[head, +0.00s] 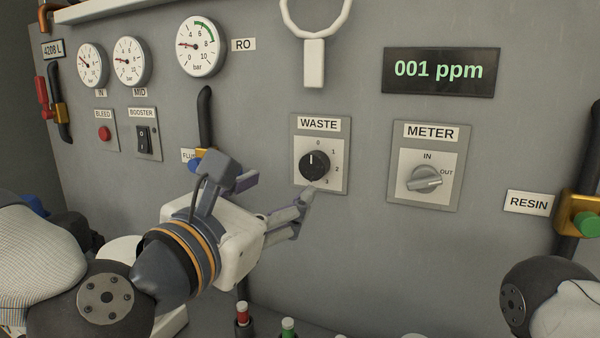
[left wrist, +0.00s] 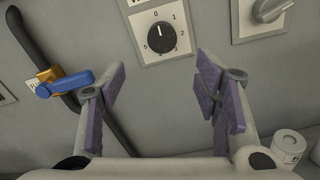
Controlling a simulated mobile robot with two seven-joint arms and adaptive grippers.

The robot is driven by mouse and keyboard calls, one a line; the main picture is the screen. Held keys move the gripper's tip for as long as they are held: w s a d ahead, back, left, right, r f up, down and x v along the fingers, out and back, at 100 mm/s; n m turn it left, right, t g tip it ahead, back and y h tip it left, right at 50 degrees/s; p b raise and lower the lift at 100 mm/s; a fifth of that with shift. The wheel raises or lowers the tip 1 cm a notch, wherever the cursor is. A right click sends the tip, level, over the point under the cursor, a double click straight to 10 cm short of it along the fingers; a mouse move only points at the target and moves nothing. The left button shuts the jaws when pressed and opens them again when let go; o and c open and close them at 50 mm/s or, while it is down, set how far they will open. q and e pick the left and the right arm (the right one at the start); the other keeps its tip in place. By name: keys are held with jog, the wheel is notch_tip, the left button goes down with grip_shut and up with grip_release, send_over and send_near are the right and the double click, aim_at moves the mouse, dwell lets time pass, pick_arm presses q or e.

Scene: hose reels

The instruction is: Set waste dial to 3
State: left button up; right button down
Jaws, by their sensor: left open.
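The WASTE dial (head: 314,166) is a round black knob on a pale plate on the grey wall panel. Its white mark points up at 0; numbers 1, 2 and 3 run down its right side. The dial also shows in the left wrist view (left wrist: 161,38), top centre, beyond my fingertips. My left gripper (head: 276,190) is open and empty, just below and left of the dial, apart from it. Its purple-padded fingers (left wrist: 160,85) are spread wide in the left wrist view. My right gripper is out of view; only part of my right arm shows at lower right.
The METER knob (head: 424,179) sits right of the dial. A blue-handled valve (left wrist: 65,82) and black pipe stand to the left. A hanging ring handle (head: 314,62) is above. The panel directly below the dial is bare.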

aim_at(312, 165)
pick_arm(q)
jog(key=x, duration=1.1)
jog(key=shift+w+d+r, duration=0.25)
jog(key=shift+d+r, duration=0.1)
jog(key=shift+r, duration=0.05)
jog(key=c, duration=1.1)
